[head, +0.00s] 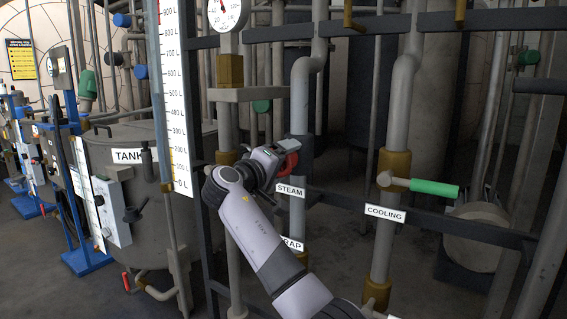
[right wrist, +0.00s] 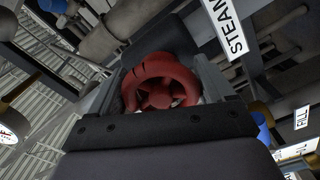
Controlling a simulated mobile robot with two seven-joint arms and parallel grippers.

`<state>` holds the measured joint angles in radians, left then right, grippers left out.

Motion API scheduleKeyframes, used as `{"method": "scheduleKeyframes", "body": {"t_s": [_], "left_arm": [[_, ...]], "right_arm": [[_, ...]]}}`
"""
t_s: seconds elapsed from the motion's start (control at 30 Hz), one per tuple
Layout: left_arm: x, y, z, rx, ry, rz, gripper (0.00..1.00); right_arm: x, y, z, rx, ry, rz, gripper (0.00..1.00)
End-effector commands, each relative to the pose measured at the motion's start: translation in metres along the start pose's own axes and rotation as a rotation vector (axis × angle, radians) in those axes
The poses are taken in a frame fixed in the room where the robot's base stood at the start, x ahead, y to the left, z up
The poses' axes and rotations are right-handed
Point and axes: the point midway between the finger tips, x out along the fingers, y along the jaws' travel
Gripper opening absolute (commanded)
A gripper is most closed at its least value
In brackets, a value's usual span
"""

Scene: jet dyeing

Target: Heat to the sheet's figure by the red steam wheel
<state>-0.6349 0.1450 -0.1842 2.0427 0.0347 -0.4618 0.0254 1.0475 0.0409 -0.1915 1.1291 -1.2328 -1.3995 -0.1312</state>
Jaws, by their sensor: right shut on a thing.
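The red steam wheel (head: 289,161) sits on the steam pipe in the head view, just above the STEAM label (head: 290,191). My right gripper (head: 276,157) is at the wheel and hides part of it. In the right wrist view the red wheel (right wrist: 160,85) lies between the two fingers of my right gripper (right wrist: 162,92), which is shut on it. A round dial gauge (head: 225,12) is at the top of the head view, cut off by the frame edge; its red needle points up near the 40 to 120 marks. The sheet cannot be identified for certain. My left gripper is not in view.
A green-handled cooling valve (head: 434,188) is right of the wheel, by the COOLING label (head: 386,213). A tall litre scale (head: 174,95) stands left, before a grey tank (head: 120,190). A yellow notice (head: 21,58) hangs far left. Pipes and dark rails crowd around my right arm.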

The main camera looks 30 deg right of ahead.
Motion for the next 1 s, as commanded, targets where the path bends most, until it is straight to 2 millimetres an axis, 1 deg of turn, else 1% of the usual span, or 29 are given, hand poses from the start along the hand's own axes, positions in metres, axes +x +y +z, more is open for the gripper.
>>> {"method": "scheduleKeyframes", "body": {"t_s": [0.07, 0.1, 0.13, 0.17, 0.37, 0.47, 0.57, 0.8, 0.9, 1.0], "left_arm": [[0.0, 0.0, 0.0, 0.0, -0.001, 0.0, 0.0], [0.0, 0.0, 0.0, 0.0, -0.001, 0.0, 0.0], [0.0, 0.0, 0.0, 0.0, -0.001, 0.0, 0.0], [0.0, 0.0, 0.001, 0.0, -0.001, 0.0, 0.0], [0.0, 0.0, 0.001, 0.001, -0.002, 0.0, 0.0], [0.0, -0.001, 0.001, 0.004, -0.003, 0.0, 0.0], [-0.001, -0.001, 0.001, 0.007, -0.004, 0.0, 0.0], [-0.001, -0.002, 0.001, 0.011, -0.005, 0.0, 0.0], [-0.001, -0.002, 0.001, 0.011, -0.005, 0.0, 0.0], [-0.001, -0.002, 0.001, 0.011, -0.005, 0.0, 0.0]], "right_arm": [[-0.001, -0.002, 0.0, 0.003, 0.001, -0.004, 0.51], [-0.001, -0.002, 0.0, 0.003, 0.001, -0.004, 0.85], [-0.001, -0.001, 0.0, 0.003, 0.001, -0.004, 0.94], [-0.001, -0.001, 0.0, 0.003, 0.001, -0.004, 1.0], [-0.001, -0.001, 0.0, 0.001, 0.001, -0.002, 1.0], [-0.006, -0.001, -0.001, 0.001, 0.002, -0.002, 1.0], [-0.019, -0.001, -0.001, 0.002, 0.004, -0.004, 1.0], [-0.058, -0.002, -0.001, 0.001, 0.004, -0.004, 1.0], [-0.068, -0.001, 0.0, 0.002, 0.002, -0.005, 1.0], [-0.072, -0.001, 0.0, 0.002, 0.001, -0.004, 1.0]]}}
